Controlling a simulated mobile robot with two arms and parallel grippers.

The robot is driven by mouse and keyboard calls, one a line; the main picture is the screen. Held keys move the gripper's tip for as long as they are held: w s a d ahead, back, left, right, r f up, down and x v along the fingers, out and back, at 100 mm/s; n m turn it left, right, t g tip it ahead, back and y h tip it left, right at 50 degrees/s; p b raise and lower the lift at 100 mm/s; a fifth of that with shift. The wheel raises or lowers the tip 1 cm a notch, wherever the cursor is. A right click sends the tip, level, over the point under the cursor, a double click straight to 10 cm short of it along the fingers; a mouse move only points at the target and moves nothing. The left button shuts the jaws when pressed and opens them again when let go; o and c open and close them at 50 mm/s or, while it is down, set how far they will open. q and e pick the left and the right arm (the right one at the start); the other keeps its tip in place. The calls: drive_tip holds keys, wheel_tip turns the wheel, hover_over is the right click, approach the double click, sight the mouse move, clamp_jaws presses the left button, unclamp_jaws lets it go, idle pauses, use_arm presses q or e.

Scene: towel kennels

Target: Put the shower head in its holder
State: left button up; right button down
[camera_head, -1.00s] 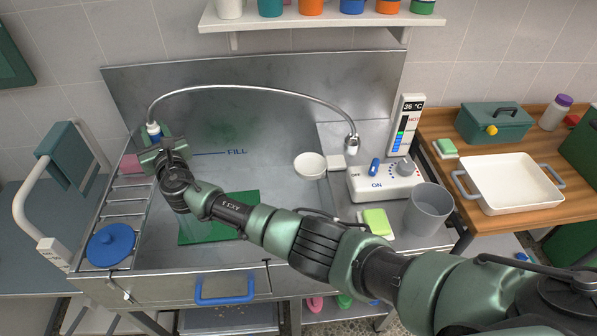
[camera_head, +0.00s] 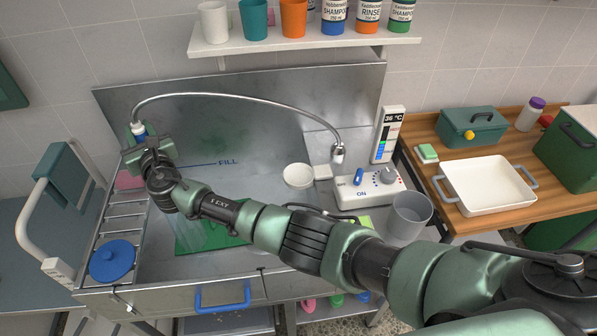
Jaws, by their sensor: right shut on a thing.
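My right gripper (camera_head: 148,152) is at the left end of the steel tub, in front of its back panel. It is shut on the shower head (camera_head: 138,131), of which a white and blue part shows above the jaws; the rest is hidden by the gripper. A curved metal hose (camera_head: 235,98) runs from the shower head to a fitting (camera_head: 338,153) near the control box. I cannot make out the holder; it may be hidden behind the gripper. My left gripper is not in view.
The steel tub (camera_head: 260,125) has a green mat (camera_head: 190,238) inside. A pink block (camera_head: 128,181) and a blue round lid (camera_head: 113,261) sit at its left side. A shelf (camera_head: 300,46) hangs above.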

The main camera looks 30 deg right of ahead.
drive_tip(key=shift+d+r, duration=0.3)
drive_tip(key=shift+r, duration=0.05)
drive_tip(key=shift+s+d+p, duration=0.15)
drive_tip(key=shift+d+p, duration=0.8)
drive_tip(key=shift+d, duration=0.1)
drive_tip(key=s+d, duration=0.1)
drive_tip(key=d, duration=1)
drive_tip(key=shift+s, duration=0.25)
drive_tip(key=shift+a+f, duration=0.1)
drive_tip(key=shift+f, duration=0.05)
drive_tip(key=s+d, duration=0.1)
drive_tip(key=d, duration=1.2)
drive_tip(key=shift+s+d, duration=0.3)
drive_tip(key=shift+s, duration=0.1)
